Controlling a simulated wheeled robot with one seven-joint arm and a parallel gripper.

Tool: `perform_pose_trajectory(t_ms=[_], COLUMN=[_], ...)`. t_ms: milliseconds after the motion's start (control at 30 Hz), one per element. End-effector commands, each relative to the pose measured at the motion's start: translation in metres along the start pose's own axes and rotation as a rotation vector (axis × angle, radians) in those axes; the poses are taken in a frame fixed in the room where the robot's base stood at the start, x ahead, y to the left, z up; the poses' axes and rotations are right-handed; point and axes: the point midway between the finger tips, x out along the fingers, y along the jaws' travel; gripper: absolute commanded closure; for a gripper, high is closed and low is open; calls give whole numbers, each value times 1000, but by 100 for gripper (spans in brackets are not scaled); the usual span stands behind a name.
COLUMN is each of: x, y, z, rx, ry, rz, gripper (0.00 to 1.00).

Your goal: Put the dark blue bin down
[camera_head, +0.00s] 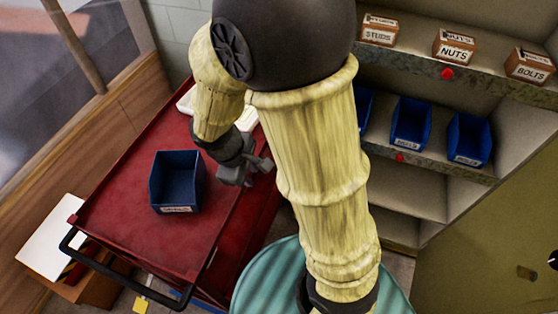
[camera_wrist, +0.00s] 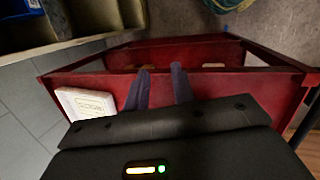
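The dark blue bin (camera_head: 175,183) stands upright on the red cart (camera_head: 125,205) in the head view, with a white label on its front edge. It looks empty. My gripper (camera_head: 258,170) is to the right of the bin, near the cart's right edge, and does not touch the bin. In the wrist view my gripper (camera_wrist: 162,76) has its two fingers apart with nothing between them. The red cart (camera_wrist: 215,85) lies beyond the fingers there. The bin does not show in the wrist view.
Shelves on the right hold blue bins (camera_head: 410,125) and small boxes marked studs, nuts (camera_head: 453,48) and bolts. A white item (camera_wrist: 85,103) lies on the cart. A black handle (camera_head: 120,270) is at the cart's front. The cart top left of the bin is clear.

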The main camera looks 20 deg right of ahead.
Motion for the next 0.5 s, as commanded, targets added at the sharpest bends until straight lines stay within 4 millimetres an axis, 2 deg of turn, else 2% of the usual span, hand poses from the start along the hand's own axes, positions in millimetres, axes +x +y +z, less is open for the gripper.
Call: perform_pose_trajectory(t_ms=[33,300,400,500], x=[-2,-13,-16,-17], y=[5,21,26,29], z=[12,57,68,74], rx=[123,738,893,967], ry=[33,201,243,262], rz=[-33,-152,-169,-175], gripper=[75,75,75,75])
